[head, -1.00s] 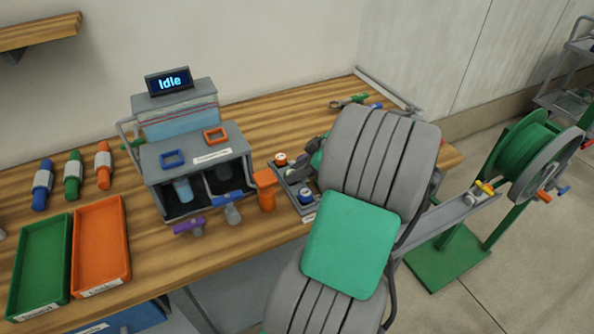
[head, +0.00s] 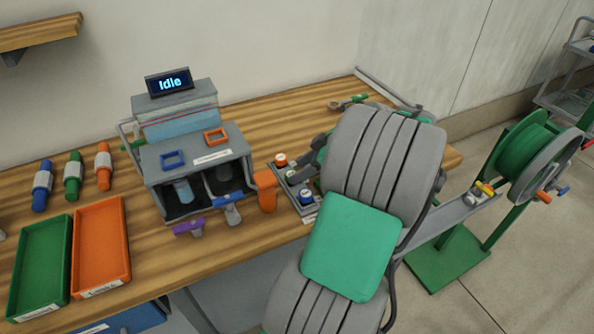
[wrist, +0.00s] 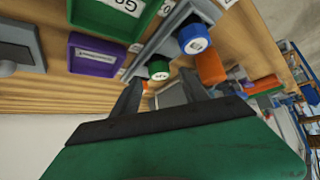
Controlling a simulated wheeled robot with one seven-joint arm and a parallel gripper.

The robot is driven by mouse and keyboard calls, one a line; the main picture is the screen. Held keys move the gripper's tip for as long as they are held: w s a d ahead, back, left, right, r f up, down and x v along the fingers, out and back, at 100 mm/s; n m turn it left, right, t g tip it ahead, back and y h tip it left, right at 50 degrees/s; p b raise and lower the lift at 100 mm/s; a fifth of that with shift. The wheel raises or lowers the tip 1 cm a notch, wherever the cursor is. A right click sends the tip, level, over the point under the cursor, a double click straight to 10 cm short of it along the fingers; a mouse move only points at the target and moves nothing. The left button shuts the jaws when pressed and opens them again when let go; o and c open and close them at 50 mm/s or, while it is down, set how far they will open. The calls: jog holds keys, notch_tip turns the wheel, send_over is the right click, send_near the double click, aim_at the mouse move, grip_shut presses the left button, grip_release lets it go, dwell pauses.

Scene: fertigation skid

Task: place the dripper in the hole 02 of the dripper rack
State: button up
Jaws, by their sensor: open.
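A grey rack (head: 287,184) on the bench, right of the grey machine, holds small round capped pieces: an orange-topped one (head: 281,160) and a blue-topped one (head: 306,196). I take them for drippers and the rack for the dripper rack; hole numbers are not readable. The wrist view shows a blue cap (wrist: 193,38) and a green cap (wrist: 158,68). My gripper (wrist: 160,92) is open, with the green cap beyond and between its fingertips. Nothing is visibly held. In the head view my arm hides most of the gripper and part of the rack.
The machine (head: 196,160) with an "Idle" display stands left of the rack, an orange upright piece (head: 265,190) between them. Green (head: 38,262) and orange (head: 101,250) trays lie at left. A green hose reel (head: 525,160) stands at right. The rear bench is mostly clear.

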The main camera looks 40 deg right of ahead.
jog(key=p+v, duration=0.1)
jog(key=v, duration=0.9)
